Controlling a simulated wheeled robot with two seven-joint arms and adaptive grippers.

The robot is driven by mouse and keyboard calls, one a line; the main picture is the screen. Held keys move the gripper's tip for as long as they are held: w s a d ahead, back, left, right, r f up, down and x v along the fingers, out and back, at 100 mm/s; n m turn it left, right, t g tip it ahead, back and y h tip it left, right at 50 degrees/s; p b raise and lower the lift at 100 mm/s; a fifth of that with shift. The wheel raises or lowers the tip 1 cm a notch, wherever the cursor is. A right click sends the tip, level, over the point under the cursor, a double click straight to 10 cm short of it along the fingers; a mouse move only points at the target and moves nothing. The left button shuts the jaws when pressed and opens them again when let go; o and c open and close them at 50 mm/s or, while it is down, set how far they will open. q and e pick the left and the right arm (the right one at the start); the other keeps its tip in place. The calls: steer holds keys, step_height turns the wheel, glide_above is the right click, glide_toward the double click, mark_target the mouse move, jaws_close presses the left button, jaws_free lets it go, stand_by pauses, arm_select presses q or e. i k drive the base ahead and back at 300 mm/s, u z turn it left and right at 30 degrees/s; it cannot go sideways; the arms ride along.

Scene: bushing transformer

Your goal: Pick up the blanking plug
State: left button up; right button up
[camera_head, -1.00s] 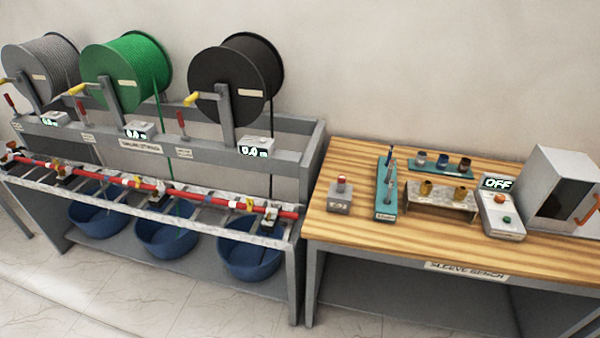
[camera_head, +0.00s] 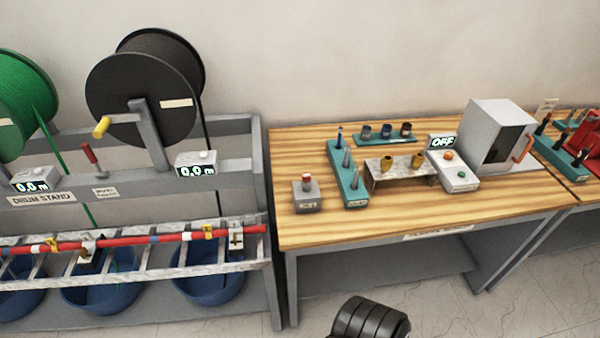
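I cannot pick out the blanking plug with certainty; the small parts on the wooden bench (camera_head: 330,231) are too small to name. A teal rack (camera_head: 349,178) there holds several upright pins. A second teal rack (camera_head: 385,138) behind it holds three dark cups. Two brass-coloured cups (camera_head: 388,164) sit on a low metal stand (camera_head: 401,177). A small grey block (camera_head: 307,199) with a red top stands at the front left of the bench. Neither of my grippers is in view.
A white box oven (camera_head: 486,135) and a control box (camera_head: 459,176) with an "OFF" display stand on the bench's right. The drum stand (camera_head: 120,186) with cable drums is at left, blue tubs (camera_head: 205,283) below. Red items (camera_head: 583,140) lie far right. The bench's front strip is clear.

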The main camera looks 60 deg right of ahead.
mark_target(306, 176)
steer(key=z, duration=0.5)
steer(key=i, duration=0.75)
steer(key=z, duration=0.75)
